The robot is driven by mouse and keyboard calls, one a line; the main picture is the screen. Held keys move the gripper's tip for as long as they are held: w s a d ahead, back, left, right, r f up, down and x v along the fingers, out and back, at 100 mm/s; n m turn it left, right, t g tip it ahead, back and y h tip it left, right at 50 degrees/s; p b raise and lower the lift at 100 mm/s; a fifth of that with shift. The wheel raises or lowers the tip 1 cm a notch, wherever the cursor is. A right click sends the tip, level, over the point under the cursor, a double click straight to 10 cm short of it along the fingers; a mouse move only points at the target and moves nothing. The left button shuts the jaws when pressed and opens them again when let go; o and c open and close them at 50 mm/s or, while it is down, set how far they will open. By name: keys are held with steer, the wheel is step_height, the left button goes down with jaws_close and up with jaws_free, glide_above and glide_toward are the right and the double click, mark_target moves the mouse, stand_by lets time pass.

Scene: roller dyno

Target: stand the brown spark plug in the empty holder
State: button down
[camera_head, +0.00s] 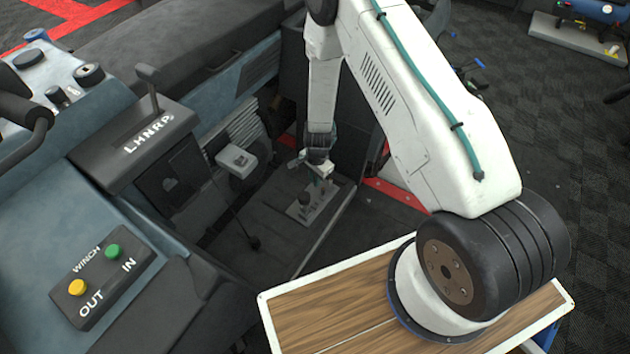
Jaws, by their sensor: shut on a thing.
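My gripper (318,172) hangs low in the recess at the middle of the view, at the end of my white arm. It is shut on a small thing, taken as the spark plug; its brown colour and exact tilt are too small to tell. Just below and in front is a pale rack plate (322,204) with several small upright parts on it. A dark-topped part (305,199) stands at its left side. Which holder is empty cannot be told, as my gripper covers the far part of the plate. Whether the held thing touches the rack cannot be told.
A thin lever with a dark knob (254,243) rises left of the rack. A dark upright panel (352,125) stands close behind my gripper.

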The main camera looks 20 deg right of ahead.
steer(key=f, duration=0.1)
steer(key=f+m, duration=0.1)
steer(key=shift+s+a+f, duration=0.1)
steer(key=shift+s+f, duration=0.2)
steer(key=shift+s, duration=0.05)
steer(key=shift+f, duration=2.95)
steer(key=n, duration=0.3)
steer(key=shift+s+a, duration=0.1)
steer(key=shift+f, duration=0.25)
steer(key=shift+f, duration=0.3)
steer(key=shift+f, duration=0.3)
steer(key=shift+f, duration=0.2)
